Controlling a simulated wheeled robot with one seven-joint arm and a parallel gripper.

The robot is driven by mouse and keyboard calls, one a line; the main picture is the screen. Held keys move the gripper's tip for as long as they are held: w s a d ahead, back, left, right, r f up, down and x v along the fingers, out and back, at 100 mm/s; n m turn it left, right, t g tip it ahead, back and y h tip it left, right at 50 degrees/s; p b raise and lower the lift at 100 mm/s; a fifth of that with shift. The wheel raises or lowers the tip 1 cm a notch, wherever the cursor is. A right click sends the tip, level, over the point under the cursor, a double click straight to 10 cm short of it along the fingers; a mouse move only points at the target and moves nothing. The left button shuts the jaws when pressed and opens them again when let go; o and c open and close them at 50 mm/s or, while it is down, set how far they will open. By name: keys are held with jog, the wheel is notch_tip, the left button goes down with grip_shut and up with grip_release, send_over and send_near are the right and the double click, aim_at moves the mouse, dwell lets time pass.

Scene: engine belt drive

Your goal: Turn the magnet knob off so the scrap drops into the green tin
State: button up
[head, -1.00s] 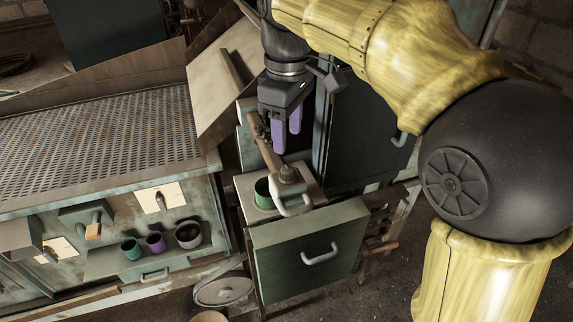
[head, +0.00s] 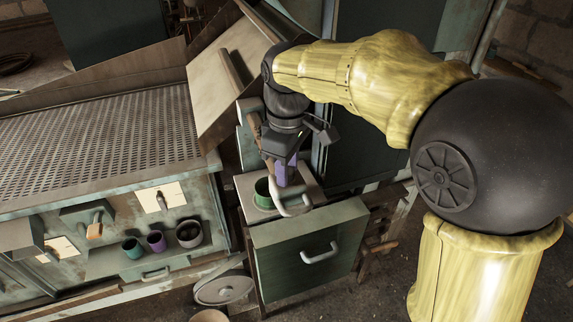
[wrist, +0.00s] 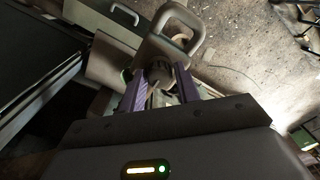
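The magnet knob is a dark rounded piece (wrist: 160,70) seen between my fingertips in the wrist view; in the head view my gripper covers it. A pale looped handle (head: 293,207) sits just in front, and also shows in the wrist view (wrist: 181,14). The green tin (head: 263,194) stands just left of my gripper on the small cabinet top, partly hidden. My gripper (head: 287,183) points down, with two purple fingers (wrist: 160,88) apart on either side of the knob. I cannot tell whether they touch it. No scrap is discernible.
The cabinet (head: 308,250) has a drawer handle in front. A tall dark cabinet (head: 350,140) stands close behind on the right.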

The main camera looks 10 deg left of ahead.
jog(key=c, duration=0.6)
jog(key=shift+o, duration=0.2)
jog(key=shift+m, duration=0.6)
jog(key=m+p, duration=0.1)
jog(key=m, duration=0.1)
jog(key=shift+r+m, duration=0.1)
jog(key=shift+m, duration=0.3)
jog(key=m+p, duration=0.1)
jog(key=m, duration=0.2)
jog(key=shift+m, duration=0.3)
jog(key=m, duration=0.5)
jog(key=shift+p, duration=0.35)
jog(key=m, duration=0.5)
jog(key=shift+m, duration=0.3)
